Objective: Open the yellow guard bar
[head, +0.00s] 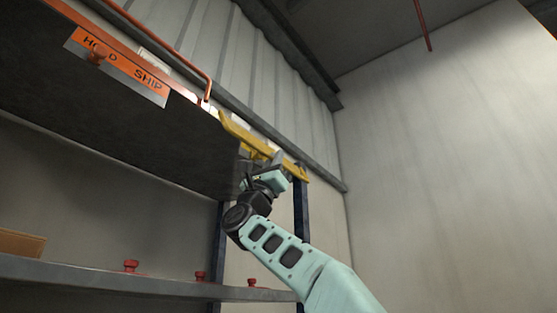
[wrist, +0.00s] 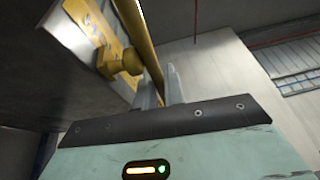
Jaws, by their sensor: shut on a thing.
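The yellow guard bar (head: 240,132) slants down to the right along the upper shelf's edge in the head view. In the wrist view the bar (wrist: 138,35) runs from the top down to my fingers, beside a yellow bracket with a round knob (wrist: 125,62). My gripper (head: 278,164) is at the right part of the bar. In the wrist view its grey fingers (wrist: 163,90) are shut on the bar's near end; the exact contact is partly hidden.
The dark upper shelf (head: 120,115) carries an orange sign (head: 118,66) reading HOLD and SHIP, with a red knob. A lower beam (head: 165,281) has several red knobs. A cardboard box (head: 20,243) sits at left. The space right of my arm, before the wall (head: 440,150), is clear.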

